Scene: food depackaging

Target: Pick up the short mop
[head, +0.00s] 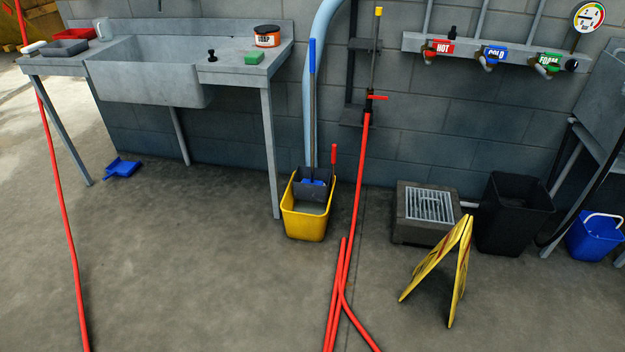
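A mop with a blue upper handle (312,70) and a grey lower pole stands nearly upright in the yellow mop bucket (303,224). Its lower end goes down behind the dark wringer (311,190), and its head is mostly hidden, with only a bit of blue showing there. I cannot tell for sure that this is the short mop; no other mop is clearly in view. A short red lever (333,158) rises from the bucket's right side. Neither of my grippers is in view.
A grey sink table (150,77) stands left of the bucket, its front leg close by. A red hose (358,190) runs down to the floor at right. A yellow floor sign (440,262), drain box (420,230) and black bin (514,215) stand further right. The front-left floor is mostly clear.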

